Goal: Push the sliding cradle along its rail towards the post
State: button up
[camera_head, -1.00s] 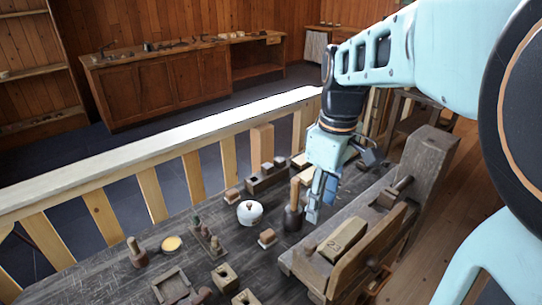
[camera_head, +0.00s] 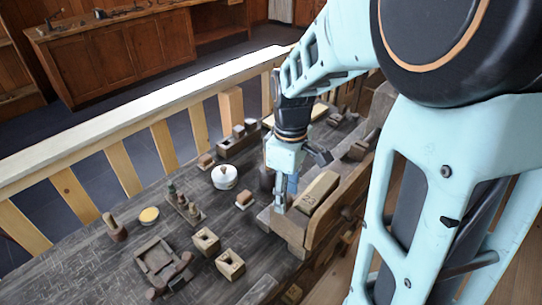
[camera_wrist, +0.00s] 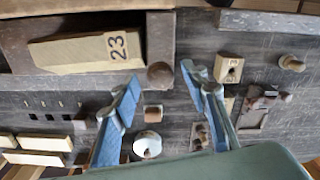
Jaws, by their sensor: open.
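The sliding cradle (camera_head: 290,226) is a wooden trough on the right of the bench. It holds a pale block marked 23 (camera_wrist: 85,53). A round dark knob (camera_wrist: 160,76) sits at the cradle's end in the wrist view. My gripper (camera_head: 279,207) points down at the cradle's left side in the head view. In the wrist view my gripper (camera_wrist: 160,73) is open, its blue fingers apart either side of the knob; I cannot tell whether they touch anything. A thick wooden post (camera_head: 383,104) stands at the far end, partly behind my arm. The rail is not clearly seen.
A white lidded pot (camera_head: 224,177), a rack of small pegs (camera_head: 184,206), square holed blocks (camera_head: 230,264) and a wooden frame (camera_head: 158,262) stand on the bench left of the cradle. A pale railing (camera_head: 130,120) runs along the bench's far side.

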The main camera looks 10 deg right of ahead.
jog(key=shift+f, duration=0.1)
jog(key=shift+c, duration=0.6)
grip_shut()
jog(key=shift+d, duration=0.1)
jog(key=w+d, duration=0.3)
jog(key=d, duration=0.1)
jog(key=w+d+p, duration=0.1)
jog(key=w+d, duration=0.2)
jog(key=d, duration=0.1)
jog(key=w+d+p, duration=0.1)
jog(key=w+d, duration=0.2)
jog(key=d, duration=0.1)
jog(key=shift+w+d, duration=0.1)
jog(key=shift+d, duration=0.15)
jog(key=shift+o, duration=0.6)
grip_release()
